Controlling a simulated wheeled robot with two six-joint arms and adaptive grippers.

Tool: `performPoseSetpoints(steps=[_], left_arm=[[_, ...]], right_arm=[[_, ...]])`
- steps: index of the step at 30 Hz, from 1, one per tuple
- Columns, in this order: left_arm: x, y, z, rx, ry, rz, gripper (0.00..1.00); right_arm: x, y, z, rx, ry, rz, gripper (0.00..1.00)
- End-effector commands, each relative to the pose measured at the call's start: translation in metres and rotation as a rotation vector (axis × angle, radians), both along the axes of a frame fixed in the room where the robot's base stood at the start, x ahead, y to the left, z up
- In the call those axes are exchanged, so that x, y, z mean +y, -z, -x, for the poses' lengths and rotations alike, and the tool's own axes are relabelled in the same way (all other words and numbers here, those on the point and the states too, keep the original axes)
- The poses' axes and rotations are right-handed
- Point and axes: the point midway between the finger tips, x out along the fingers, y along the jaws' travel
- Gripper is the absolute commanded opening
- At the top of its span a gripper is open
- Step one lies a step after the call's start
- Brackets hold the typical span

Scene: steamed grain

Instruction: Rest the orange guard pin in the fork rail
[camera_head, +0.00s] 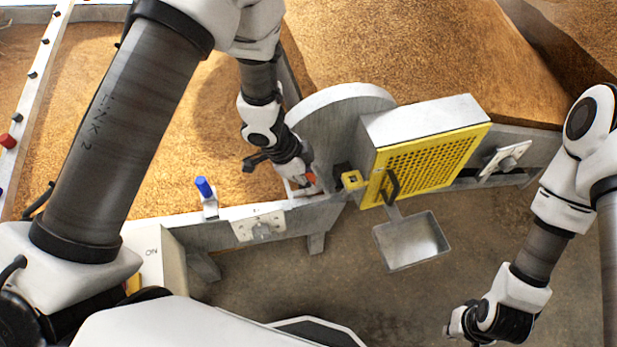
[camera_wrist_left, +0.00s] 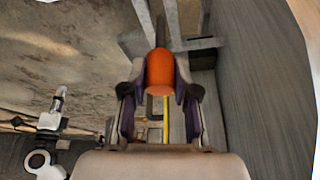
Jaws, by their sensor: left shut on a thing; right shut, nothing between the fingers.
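The orange guard pin (camera_wrist_left: 160,70) is between the two fingers of my left gripper (camera_wrist_left: 160,88), its rounded orange end facing the wrist camera. In the head view a small patch of the orange pin (camera_head: 309,178) shows at the tip of my left gripper (camera_head: 304,182), beside the grey round plate. Grey metal bars like a fork (camera_wrist_left: 172,22) stand just beyond the pin in the wrist view; I take them for the fork rail. Whether the pin touches them I cannot tell. My right gripper (camera_head: 458,328) is shut and empty, low at the right, away from the rail.
A yellow perforated guard box (camera_head: 430,160) stands right of my left gripper, with a metal scoop (camera_head: 412,242) below it. A blue-handled clamp (camera_head: 204,188) sits on the bin's near edge. Grain (camera_head: 420,50) fills the bins behind. The floor (camera_head: 370,300) in front is clear.

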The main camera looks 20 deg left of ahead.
Motion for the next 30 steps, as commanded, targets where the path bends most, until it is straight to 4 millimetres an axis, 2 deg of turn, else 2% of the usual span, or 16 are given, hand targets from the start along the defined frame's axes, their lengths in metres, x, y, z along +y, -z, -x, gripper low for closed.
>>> performPoseSetpoints(steps=[3, 18, 29, 30], left_arm=[[0.0, 0.009, 0.0, 0.0, 0.0, 0.0, 0.0], [0.0, 0.035, 0.0, 0.0, 0.001, 0.0, 0.0], [0.0, 0.037, 0.0, -0.001, 0.0, 0.0, 0.0], [0.0, 0.037, 0.0, -0.001, 0.0, 0.0, 0.4]], right_arm=[[0.0, 0.011, 0.0, 0.0, 0.0, 0.0, 0.0], [0.0, 0.023, 0.0, 0.0, 0.0, 0.0, 0.0], [0.0, 0.023, 0.0, 0.0, 0.0, 0.0, 0.0], [0.0, 0.023, 0.0, 0.0, 0.0, 0.0, 0.0]])
